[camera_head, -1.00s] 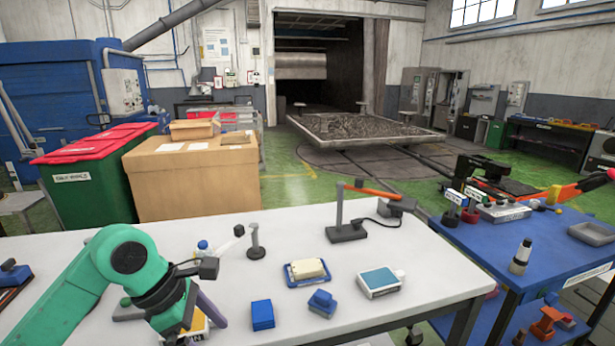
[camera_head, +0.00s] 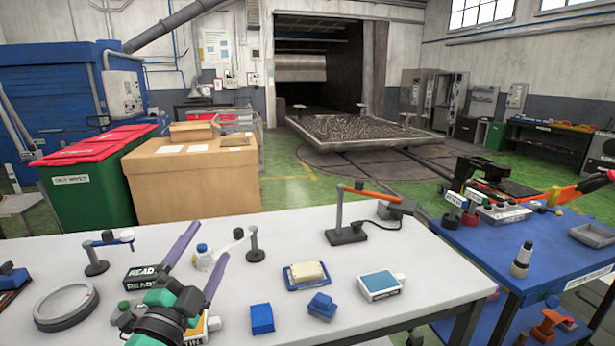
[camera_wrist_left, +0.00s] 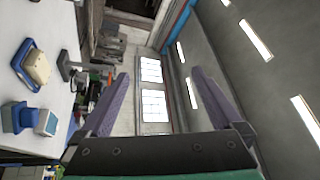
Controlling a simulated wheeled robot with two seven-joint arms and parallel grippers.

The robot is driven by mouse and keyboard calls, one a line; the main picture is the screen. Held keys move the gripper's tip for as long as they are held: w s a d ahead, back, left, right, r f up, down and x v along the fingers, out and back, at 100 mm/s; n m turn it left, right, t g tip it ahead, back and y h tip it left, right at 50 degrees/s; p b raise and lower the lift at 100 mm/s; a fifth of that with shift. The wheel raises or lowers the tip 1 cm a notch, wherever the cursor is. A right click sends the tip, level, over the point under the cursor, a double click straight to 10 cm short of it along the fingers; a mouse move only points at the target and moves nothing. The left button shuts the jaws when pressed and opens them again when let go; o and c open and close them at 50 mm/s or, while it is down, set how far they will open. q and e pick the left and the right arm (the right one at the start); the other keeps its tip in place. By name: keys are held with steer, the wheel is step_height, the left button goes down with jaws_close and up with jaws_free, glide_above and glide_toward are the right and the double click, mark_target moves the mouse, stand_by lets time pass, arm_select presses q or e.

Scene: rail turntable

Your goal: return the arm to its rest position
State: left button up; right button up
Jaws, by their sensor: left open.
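My left gripper (camera_head: 209,240) stands over the left part of the white table in the head view. Its two purple fingers are spread and point up and away, with nothing between them. In the left wrist view the open fingers (camera_wrist_left: 161,76) frame the windows and the ceiling lamps. My left wrist hides part of a yellow and white box (camera_head: 213,324) at the table's front. My right gripper is not in view.
The white table (camera_head: 420,265) carries a magnifier ring (camera_head: 66,304), a READ box (camera_head: 145,274), a bottle (camera_head: 203,257), a blue box (camera_head: 262,318), a sponge tray (camera_head: 306,274) and a lamp-like stand (camera_head: 346,232). A blue cart (camera_head: 490,240) stands right.

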arm_select(q)
steer(key=s+a+f+n+g+y, duration=0.1)
steer(key=s+a+f+n+g, duration=0.1)
steer(key=f, duration=0.4)
steer(key=s+a+f+n+g+y, duration=0.2)
steer(key=f+n+g, duration=0.2)
steer(key=f, duration=0.3)
steer(key=s+a+f+n+g+y, duration=0.2)
steer(key=f+n+g, duration=0.1)
steer(key=f, duration=0.4)
steer(key=shift+a+f+n, duration=0.15)
steer(key=shift+a+n, duration=0.25)
steer(key=shift+n, duration=0.2)
steer(key=s+d+f+n+g+h, duration=0.25)
steer(key=s+f+g, duration=0.55)
steer(key=s+f, duration=0.55)
steer(key=s+f+g, duration=0.1)
steer(key=s+f, duration=0.1)
steer(key=f, duration=0.9)
steer(key=s+f, duration=0.2)
steer(key=f, duration=0.9)
steer(key=s+a+f+g+y, duration=0.1)
steer(key=s+a+f, duration=0.2)
steer(key=s+f, duration=1.1)
steer(key=s, duration=0.2)
steer(key=shift+s+g, duration=0.3)
